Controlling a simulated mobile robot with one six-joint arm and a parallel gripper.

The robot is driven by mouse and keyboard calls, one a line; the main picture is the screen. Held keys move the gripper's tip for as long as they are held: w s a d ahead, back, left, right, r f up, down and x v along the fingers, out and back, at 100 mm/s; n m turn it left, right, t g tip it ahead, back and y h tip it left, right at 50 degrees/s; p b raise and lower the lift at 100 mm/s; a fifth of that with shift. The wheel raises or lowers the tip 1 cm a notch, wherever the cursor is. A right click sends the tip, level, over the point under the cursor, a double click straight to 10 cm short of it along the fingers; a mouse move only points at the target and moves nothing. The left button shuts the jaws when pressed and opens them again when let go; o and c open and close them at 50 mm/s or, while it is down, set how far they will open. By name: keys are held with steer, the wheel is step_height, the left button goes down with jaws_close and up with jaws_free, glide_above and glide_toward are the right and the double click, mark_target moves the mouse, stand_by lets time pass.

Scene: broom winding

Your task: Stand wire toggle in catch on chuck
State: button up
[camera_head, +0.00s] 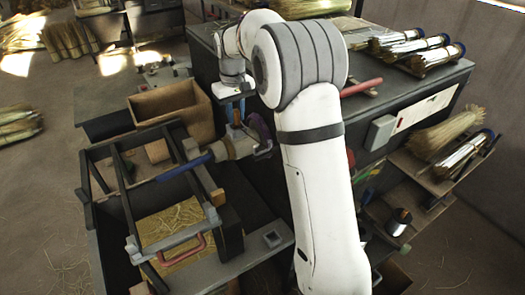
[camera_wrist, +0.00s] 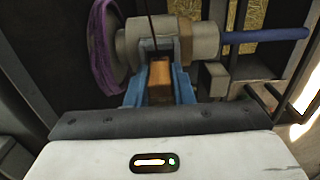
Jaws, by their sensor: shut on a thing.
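The chuck (camera_head: 238,145) is a pale grey cylinder on the bench, with a blue handle (camera_head: 183,166) out to its left. In the wrist view the chuck (camera_wrist: 130,42) lies across the top and the blue handle (camera_wrist: 265,36) points right. My gripper (camera_wrist: 160,85) is shut on a brown wooden block, apparently the toggle (camera_wrist: 160,78). A thin dark wire (camera_wrist: 152,30) runs upward from near the block across the chuck's face. My gripper (camera_head: 237,112) is just above or against the chuck in the head view. I cannot make out the catch, or whether the toggle touches it.
A purple strap (camera_wrist: 104,45) loops at the chuck's left end in the wrist view. A dark frame with a red handle (camera_head: 180,250) stands in front, and a wooden box (camera_head: 172,105) behind. My arm covers the middle of the head view. Brooms (camera_head: 430,58) lie on the right-hand bench.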

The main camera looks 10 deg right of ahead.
steer(key=shift+f, duration=0.55)
steer(key=o, duration=0.9)
steer(key=shift+c, duration=0.2)
step_height(320, 180, up, 7)
steer(key=shift+r+b, duration=0.15)
steer(key=shift+b, duration=0.45)
steer(key=shift+r, duration=0.25)
steer(key=shift+s, duration=0.1)
